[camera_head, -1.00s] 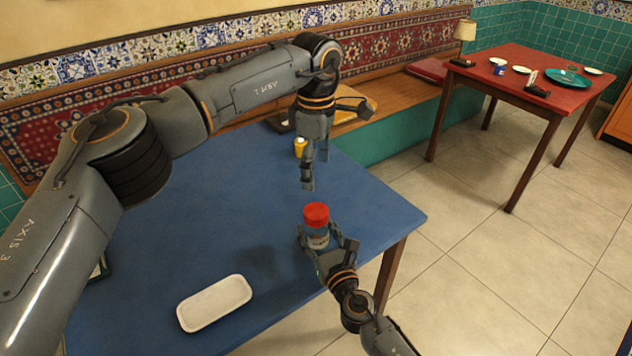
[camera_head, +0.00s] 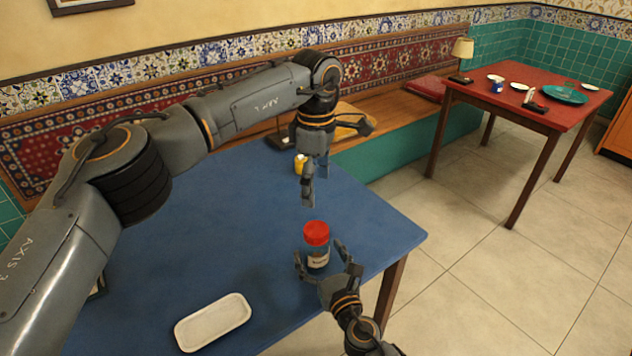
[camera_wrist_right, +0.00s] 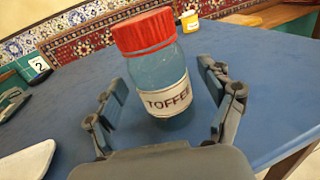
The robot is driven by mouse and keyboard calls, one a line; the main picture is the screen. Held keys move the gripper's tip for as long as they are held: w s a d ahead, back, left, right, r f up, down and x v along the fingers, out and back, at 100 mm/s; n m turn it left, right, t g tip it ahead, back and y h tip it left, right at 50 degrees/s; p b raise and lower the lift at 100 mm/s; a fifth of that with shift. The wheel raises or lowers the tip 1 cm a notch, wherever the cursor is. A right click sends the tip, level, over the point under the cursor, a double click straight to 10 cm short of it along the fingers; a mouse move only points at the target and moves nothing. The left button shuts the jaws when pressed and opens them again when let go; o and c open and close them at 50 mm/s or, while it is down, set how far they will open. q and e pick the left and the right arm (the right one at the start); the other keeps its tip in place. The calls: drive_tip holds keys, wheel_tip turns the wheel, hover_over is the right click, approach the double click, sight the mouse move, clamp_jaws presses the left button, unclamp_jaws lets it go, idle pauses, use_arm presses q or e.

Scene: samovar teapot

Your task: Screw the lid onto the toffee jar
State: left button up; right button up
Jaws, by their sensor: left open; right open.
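The toffee jar (camera_head: 317,259) stands upright on the blue table near its front right edge, with the red lid (camera_head: 316,233) on top. In the right wrist view the jar (camera_wrist_right: 160,80) shows its TOFFEE label and the lid (camera_wrist_right: 144,31) sits level with the jar mouth; how tightly it is on cannot be told. My right gripper (camera_head: 322,263) is open, its fingers on either side of the jar with gaps showing in the wrist view. My left gripper (camera_head: 314,190) is open and empty, pointing down above and behind the lid.
A white tray (camera_head: 213,322) lies at the front of the blue table (camera_head: 240,210). The table's right edge is close to the jar. A red table (camera_head: 535,90) with dishes stands apart at the right.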

drive_tip(key=v, duration=1)
drive_tip(key=shift+s, duration=0.3)
drive_tip(key=shift+d, duration=0.1)
